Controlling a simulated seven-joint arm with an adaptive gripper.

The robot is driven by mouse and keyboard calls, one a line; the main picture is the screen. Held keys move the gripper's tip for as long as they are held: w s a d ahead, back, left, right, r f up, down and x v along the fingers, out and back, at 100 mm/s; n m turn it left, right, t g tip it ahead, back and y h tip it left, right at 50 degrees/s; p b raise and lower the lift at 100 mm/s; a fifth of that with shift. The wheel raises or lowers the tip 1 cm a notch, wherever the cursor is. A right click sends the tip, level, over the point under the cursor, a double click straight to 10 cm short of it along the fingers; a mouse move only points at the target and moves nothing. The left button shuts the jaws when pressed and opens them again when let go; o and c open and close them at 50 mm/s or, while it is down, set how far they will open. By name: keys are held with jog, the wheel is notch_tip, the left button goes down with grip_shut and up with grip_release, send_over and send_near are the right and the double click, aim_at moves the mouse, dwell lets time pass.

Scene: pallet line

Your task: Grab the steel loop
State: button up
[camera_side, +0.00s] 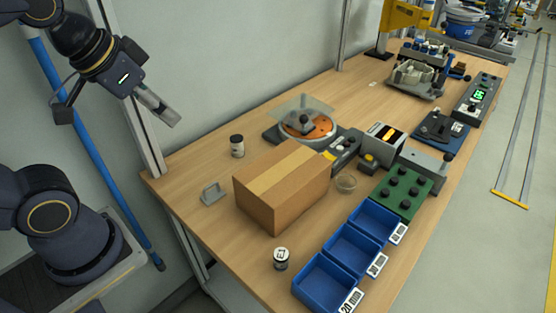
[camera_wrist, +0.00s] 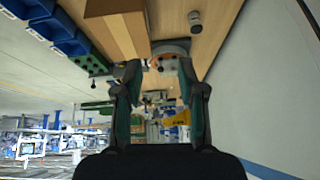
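The steel loop (camera_side: 212,193) looks like a small grey metal handle or bracket. It lies on the wooden table at the left edge, left of the cardboard box, in the side view. I cannot make it out in the wrist view. My gripper (camera_side: 170,119) is raised at the upper left in the side view, well above and apart from the loop. In the wrist view my gripper (camera_wrist: 160,68) has its two fingers spread with a gap between them, and nothing is held.
The cardboard box (camera_side: 280,188) stands right of the loop. A dark-lidded jar (camera_side: 237,147) is behind it and a white-topped jar (camera_side: 281,259) in front. Blue bins (camera_side: 324,283), a green board (camera_side: 402,193) and a disc device (camera_side: 308,127) stand farther right. Bare table surrounds the loop.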

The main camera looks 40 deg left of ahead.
jog(key=w+f+m+g, duration=0.1)
jog(key=w+f, duration=0.1)
jog(key=w, duration=0.2)
jog(key=g+y, duration=0.1)
jog(key=g, duration=0.4)
send_over(216, 183)
jog(key=shift+m, duration=0.4)
jog(key=f, duration=2)
jog(key=shift+a, duration=0.2)
jog(key=shift+w+f, duration=0.1)
jog(key=shift+f, duration=3.05)
grip_shut()
